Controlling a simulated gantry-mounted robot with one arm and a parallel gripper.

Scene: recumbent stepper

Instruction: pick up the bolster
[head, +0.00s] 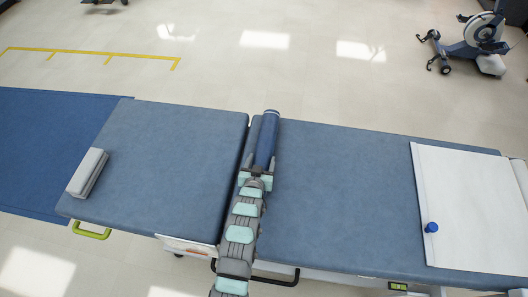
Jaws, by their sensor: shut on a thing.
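The bolster (267,138) is a dark blue cylinder on the blue treatment table (340,185), just right of the gap between its two sections. It points away toward the table's far edge. My gripper (258,172) is at the near end of the bolster and is shut on it. My arm reaches in from the bottom of the view and covers part of the table. I cannot tell whether the bolster touches the table or is raised slightly above it.
A grey block (87,172) lies on the left section (170,155). A white sheet (470,205) with a small blue round object (431,227) covers the right end. A blue mat (50,135) lies at left. An exercise machine (480,40) stands on the floor behind.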

